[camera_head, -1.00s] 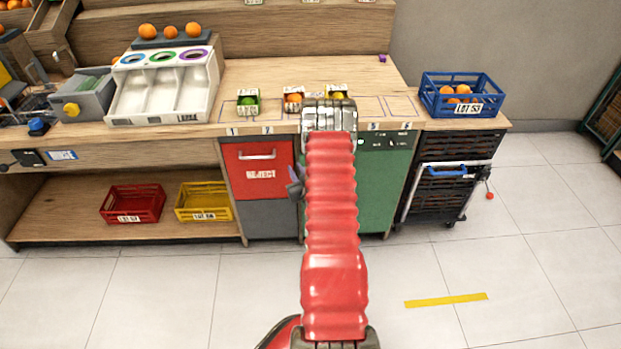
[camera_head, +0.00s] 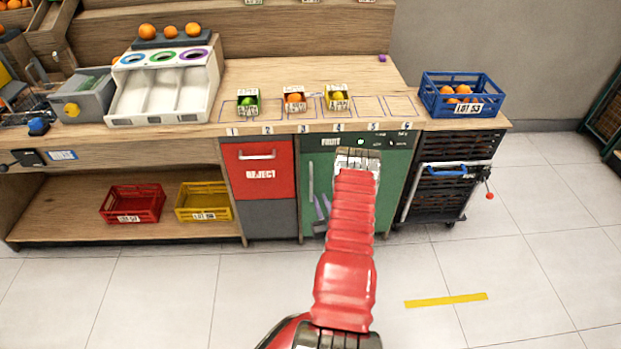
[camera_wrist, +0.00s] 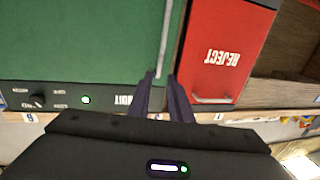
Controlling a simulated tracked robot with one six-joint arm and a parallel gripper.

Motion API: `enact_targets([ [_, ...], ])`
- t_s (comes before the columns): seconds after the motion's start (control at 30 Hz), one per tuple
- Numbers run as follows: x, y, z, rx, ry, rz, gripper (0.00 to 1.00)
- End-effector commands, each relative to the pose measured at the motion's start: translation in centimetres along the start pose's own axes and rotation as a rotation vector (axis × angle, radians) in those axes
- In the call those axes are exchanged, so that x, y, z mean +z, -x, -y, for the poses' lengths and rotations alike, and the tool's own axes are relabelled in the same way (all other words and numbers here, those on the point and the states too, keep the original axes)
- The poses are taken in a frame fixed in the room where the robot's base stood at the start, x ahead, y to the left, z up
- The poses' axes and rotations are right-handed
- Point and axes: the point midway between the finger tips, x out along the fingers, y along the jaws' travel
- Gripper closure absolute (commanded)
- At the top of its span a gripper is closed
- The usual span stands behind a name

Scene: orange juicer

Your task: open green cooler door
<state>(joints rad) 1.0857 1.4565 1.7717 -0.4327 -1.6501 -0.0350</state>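The green cooler door (camera_head: 388,180) is shut under the counter, below a panel marked FRUIT. Its upright silver handle (camera_head: 310,182) is on the door's left side; it also shows in the wrist view (camera_wrist: 165,40). My gripper (camera_head: 320,206) is in front of the door, low and close to the handle. In the wrist view my gripper (camera_wrist: 160,76) has two dark fingers apart, with the near visible end of the handle lined up between their tips. I cannot tell whether they touch it. My red arm hides part of the door.
A red REJECT drawer (camera_head: 258,170) is left of the door. A dark rack (camera_head: 447,185) with a blue handle stands to the right. Small fruit boxes (camera_head: 295,99) and a blue crate (camera_head: 460,98) are on the counter.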

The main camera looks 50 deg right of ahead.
Motion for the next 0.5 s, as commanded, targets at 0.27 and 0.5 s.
enact_targets([
  [0.27, 0.0, -1.7, 0.0, -0.001, 0.001, -0.001, 0.81],
  [0.5, -0.1, -5.2, 0.1, -0.002, 0.001, -0.002, 0.81],
])
